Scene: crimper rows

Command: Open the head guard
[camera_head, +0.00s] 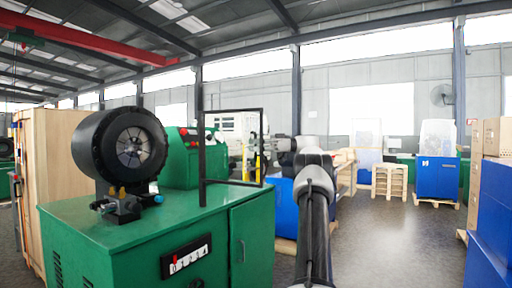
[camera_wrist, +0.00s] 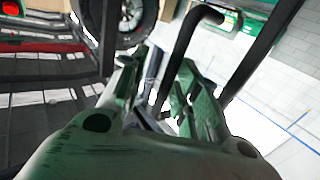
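The head guard (camera_head: 203,150) is a thin black rectangular frame standing upright on the green crimper's top, right of the round black crimping head (camera_head: 118,146). In the wrist view, dark guard bars (camera_wrist: 265,55) run left and right of my fingers, and part of the crimping head (camera_wrist: 130,18) shows at the top. A bent black handle (camera_wrist: 180,52) reaches down toward the gap between my fingers. My gripper (camera_head: 256,148) is at the frame's right side. In the wrist view my gripper (camera_wrist: 160,85) has its fingers apart. Whether they touch the handle I cannot tell.
The green cabinet (camera_head: 110,232) fills the lower left, with a switch panel (camera_head: 187,256) on its front. A wooden crate (camera_head: 58,150) stands behind it at left. Blue boxes (camera_head: 492,215) stand at the right edge. The grey floor (camera_head: 385,240) between is clear.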

